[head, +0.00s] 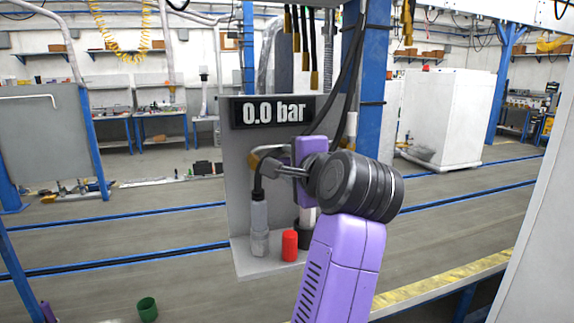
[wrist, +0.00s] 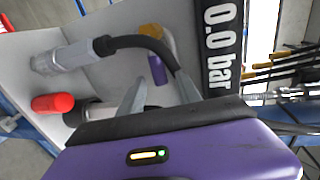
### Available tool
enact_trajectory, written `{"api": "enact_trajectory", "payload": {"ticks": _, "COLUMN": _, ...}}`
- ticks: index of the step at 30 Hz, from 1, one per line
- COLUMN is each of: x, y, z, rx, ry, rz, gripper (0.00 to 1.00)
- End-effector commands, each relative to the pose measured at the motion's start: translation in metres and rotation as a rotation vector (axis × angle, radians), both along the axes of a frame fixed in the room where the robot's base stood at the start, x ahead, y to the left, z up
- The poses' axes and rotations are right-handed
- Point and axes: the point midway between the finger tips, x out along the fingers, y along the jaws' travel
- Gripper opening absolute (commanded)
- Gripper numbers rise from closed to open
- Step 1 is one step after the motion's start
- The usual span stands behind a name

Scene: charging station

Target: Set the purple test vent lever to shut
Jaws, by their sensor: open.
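The purple test vent lever (wrist: 157,70) shows in the wrist view as a short purple piece beside a yellow-brass fitting (wrist: 152,42). My gripper (wrist: 158,86) is open, with one grey finger on each side of the lever in that picture. I cannot tell whether either finger touches it. In the head view my gripper (head: 272,168) points left in front of the grey panel, close to the brass fitting (head: 258,157). I cannot make out the lever there. The display (head: 272,112) on the panel reads 0.0 bar.
A grey connector (head: 259,225) on a black hose stands on the panel's lower shelf, with a red cap (head: 290,246) beside it. The hose passes close to my fingers. More hoses hang above. A green cup (head: 147,309) stands on the floor at lower left.

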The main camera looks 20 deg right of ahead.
Motion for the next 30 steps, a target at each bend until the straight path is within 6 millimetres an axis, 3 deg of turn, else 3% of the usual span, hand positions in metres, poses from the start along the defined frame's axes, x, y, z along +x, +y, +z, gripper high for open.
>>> {"api": "enact_trajectory", "payload": {"ticks": 6, "x": -0.036, "y": 0.001, "z": 0.006, "rx": 0.000, "ry": -0.003, "rz": 0.001, "gripper": 0.41}}
{"api": "enact_trajectory", "payload": {"ticks": 12, "x": -0.053, "y": 0.001, "z": 0.010, "rx": 0.000, "ry": 0.000, "rz": 0.001, "gripper": 0.41}}
{"api": "enact_trajectory", "payload": {"ticks": 30, "x": -0.054, "y": -0.002, "z": 0.015, "rx": -0.046, "ry": -0.020, "rz": 0.001, "gripper": 0.41}}
